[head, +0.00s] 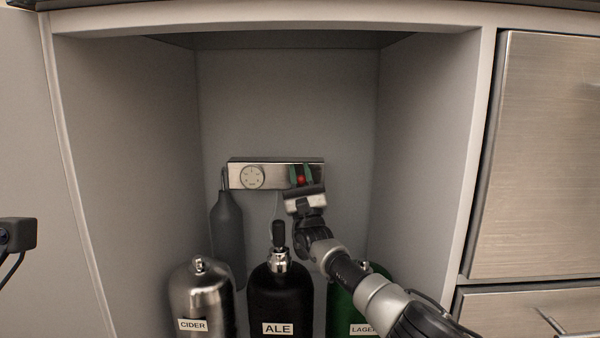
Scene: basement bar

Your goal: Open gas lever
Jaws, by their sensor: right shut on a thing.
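A metal gas panel (276,174) with a round dial gauge (252,177) is fixed to the back wall of the cabinet. A small red part, seemingly the gas lever (301,180), shows at the panel's right end. My right gripper (302,175) reaches up to it from the lower right, with its green-looking fingers on either side of the red part. The gripper is shut on it. The gripper body hides the lower part of the lever, so its exact angle is hard to tell. My left gripper's fingers are not seen.
Below the panel stand a silver CIDER keg (200,295), a black ALE keg (279,300) and a green LAGER keg (341,305), partly behind my right arm. A dark grey bottle (228,235) stands at the back left. Cabinet side walls bound the space; its upper part is empty.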

